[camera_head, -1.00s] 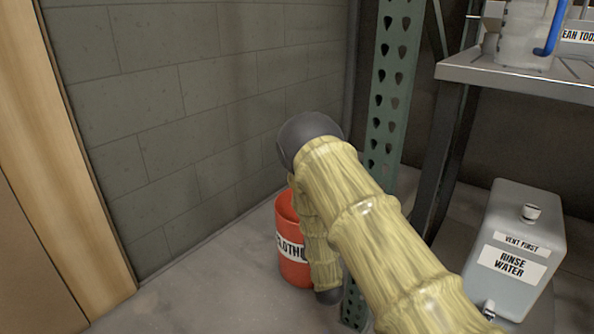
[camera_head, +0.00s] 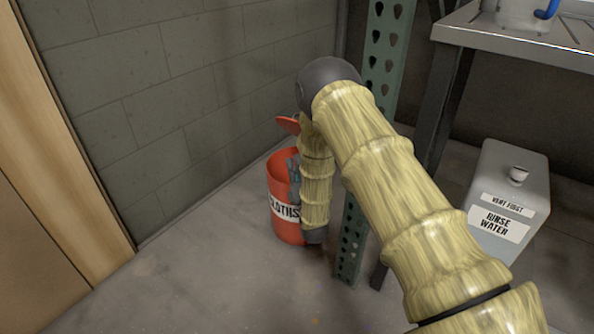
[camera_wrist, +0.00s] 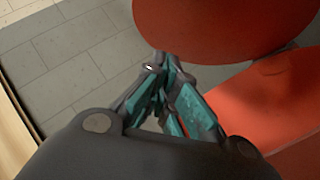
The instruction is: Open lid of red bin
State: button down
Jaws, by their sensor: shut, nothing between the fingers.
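The red bin (camera_head: 281,222) stands on the floor by the block wall, with a white label partly hidden by my arm. Its red lid (camera_head: 288,125) is tilted up above the bin's back rim, and the bin's mouth shows open. In the wrist view the lid (camera_wrist: 225,25) fills the upper right and the bin (camera_wrist: 275,115) the lower right. My gripper (camera_wrist: 152,70) is shut and empty, with its fingertips close to the lid's left edge; I cannot tell whether they touch.
A green perforated rack post (camera_head: 350,245) stands just right of the bin. A grey rinse water container (camera_head: 510,195) sits on the floor at right, under a metal shelf (camera_head: 510,50). The floor at front left is clear, beside a wooden door frame (camera_head: 60,130).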

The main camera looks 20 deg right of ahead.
jog(key=b, duration=0.3)
send_near(292, 125)
jog(key=w+a+f, duration=0.1)
jog(key=w+a, duration=0.1)
jog(key=w+d+r+b, duration=0.1)
jog(key=w+d+r, duration=0.1)
jog(key=r, duration=0.1)
jog(key=shift+w+b, duration=0.15)
jog(key=shift+b, duration=0.2)
